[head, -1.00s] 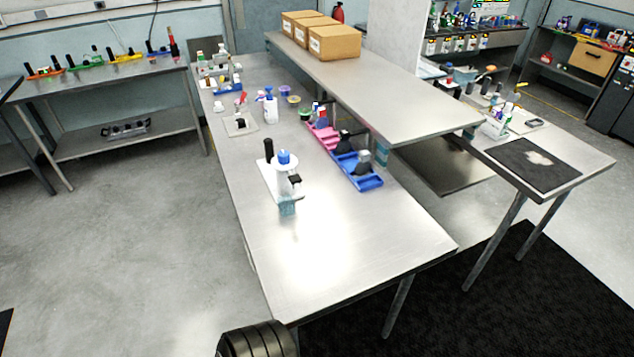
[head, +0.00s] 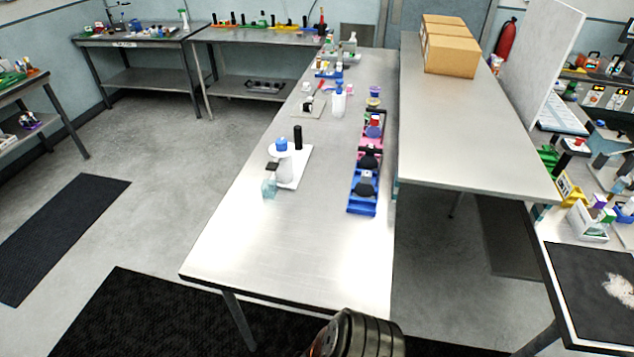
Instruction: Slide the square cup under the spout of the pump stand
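The pump stand (head: 285,170) is on the long metal bench, left of its middle. It has a white base plate, a white round body with a blue cap, a black upright post (head: 298,137) and a small dark spout (head: 272,166). The square cup (head: 269,187) is small, teal and see-through. It shows just below the spout in the picture, near the front left of the base plate. At this distance I cannot tell whether it is directly under the spout or touches the plate. Neither of my grippers is in view.
A blue tray (head: 362,208) and a pink tray with dark-topped items stand right of the pump stand. A spray bottle (head: 339,101) and small tubs are farther back. The near bench end is bare. A raised metal shelf (head: 470,150) borders the right side.

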